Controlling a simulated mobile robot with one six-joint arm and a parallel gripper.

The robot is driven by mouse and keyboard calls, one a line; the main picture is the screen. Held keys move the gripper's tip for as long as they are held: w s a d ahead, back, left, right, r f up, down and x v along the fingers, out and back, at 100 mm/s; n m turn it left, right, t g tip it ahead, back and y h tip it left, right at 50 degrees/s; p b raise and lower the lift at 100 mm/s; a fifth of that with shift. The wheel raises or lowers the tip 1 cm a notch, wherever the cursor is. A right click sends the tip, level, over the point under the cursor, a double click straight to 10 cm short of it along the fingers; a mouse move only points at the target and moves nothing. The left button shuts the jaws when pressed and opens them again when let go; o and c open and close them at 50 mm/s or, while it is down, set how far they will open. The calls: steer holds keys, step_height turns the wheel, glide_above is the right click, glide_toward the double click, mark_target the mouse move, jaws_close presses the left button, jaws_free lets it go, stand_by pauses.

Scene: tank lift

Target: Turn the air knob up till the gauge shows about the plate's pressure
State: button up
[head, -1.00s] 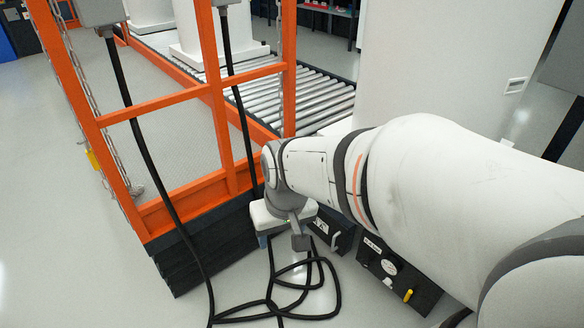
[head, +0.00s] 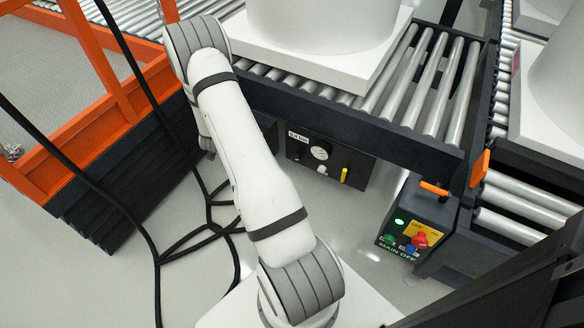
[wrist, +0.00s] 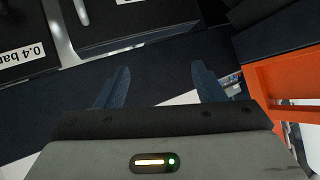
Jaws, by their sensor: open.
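The dark air panel (head: 353,158) hangs under the roller conveyor in the head view. It carries a round white-faced gauge (head: 320,152), whose needle is too small to read. A white plate (head: 298,137) is above left of the gauge; in the wrist view the plate (wrist: 22,55) reads 0.4 bar. A small pale part below the gauge may be the air knob (head: 322,169). A yellow lever (head: 344,174) is right of it. My gripper (wrist: 159,80) is open with nothing between its fingers. It is hidden behind my arm in the head view.
A control box (head: 418,228) with green, blue and red controls stands to the right. Black hoses (head: 205,228) lie looped on the floor at left. The orange lift frame (head: 60,135) is at the far left. A big white tank base (head: 320,55) sits on the rollers.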

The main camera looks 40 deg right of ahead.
steer(key=s+d+f+m+g+h+b, duration=0.1)
steer(key=s+d+f+h+b, duration=0.2)
steer(key=f, duration=0.4)
steer(key=s+d+f+m+h, duration=0.2)
steer(key=s+d+f, duration=0.25)
steer(key=f, duration=0.35)
steer(key=m+g+h+b, duration=0.1)
steer(key=g+h+b, duration=0.1)
steer(key=h+b, duration=0.15)
glide_toward(296, 160)
steer(key=d, duration=0.1)
steer(key=shift+h, duration=0.45)
steer(key=x, duration=0.2)
steer(key=b+x, duration=0.1)
steer(key=x, duration=0.2)
steer(key=b+x, duration=0.1)
steer(key=x, duration=0.1)
steer(key=shift+w+d+f, duration=0.15)
steer(key=shift+w+f, duration=0.15)
steer(key=shift+w, duration=0.1)
steer(key=shift+c, duration=0.3)
